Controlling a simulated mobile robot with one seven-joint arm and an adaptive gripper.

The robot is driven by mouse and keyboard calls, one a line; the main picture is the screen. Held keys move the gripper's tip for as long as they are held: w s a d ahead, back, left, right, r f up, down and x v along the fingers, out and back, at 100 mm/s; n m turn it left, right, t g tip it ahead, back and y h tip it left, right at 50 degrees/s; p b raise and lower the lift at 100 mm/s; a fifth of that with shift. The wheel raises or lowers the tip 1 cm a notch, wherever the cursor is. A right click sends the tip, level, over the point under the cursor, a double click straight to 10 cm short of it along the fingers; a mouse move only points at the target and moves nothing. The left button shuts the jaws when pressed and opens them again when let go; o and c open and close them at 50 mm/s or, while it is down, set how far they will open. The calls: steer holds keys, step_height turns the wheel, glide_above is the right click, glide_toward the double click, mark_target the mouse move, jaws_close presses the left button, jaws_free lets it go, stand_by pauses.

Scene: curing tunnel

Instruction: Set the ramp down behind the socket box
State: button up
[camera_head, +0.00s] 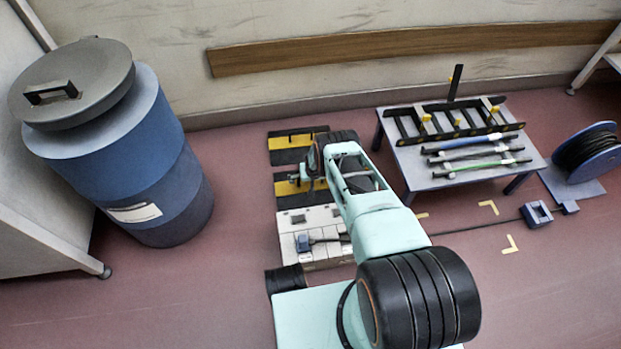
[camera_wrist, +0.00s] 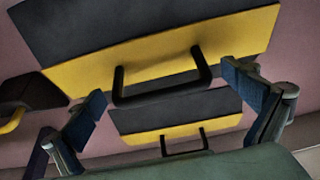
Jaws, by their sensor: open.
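Two black-and-yellow ramps lie one behind the other left of my arm in the head view, the far ramp (camera_head: 290,157) and the near ramp (camera_head: 292,202). In the wrist view, a large ramp (camera_wrist: 75,75) with a black bar handle (camera_wrist: 160,95) fills the top, and a smaller-looking one (camera_wrist: 215,122) shows below. My gripper (camera_wrist: 162,83) is open, its fingers either side of the large ramp's handle, with no grip on it. The gripper is partly hidden by my arm in the head view. The blue socket box (camera_head: 537,214) sits on the floor at right, on a black cable.
A low table (camera_head: 440,180) with a black rack and cables stands behind the yellow floor corner marks (camera_head: 488,207). A blue cable reel (camera_head: 590,155) is at far right. A blue drum (camera_head: 130,165) stands left. Floor at lower right is clear.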

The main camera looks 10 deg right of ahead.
steer(key=shift+s+f, duration=0.2)
steer(key=shift+r, duration=0.35)
steer(key=shift+s+r, duration=0.2)
steer(key=shift+r, duration=0.4)
steer(key=v, duration=1)
steer(key=shift+r, duration=0.2)
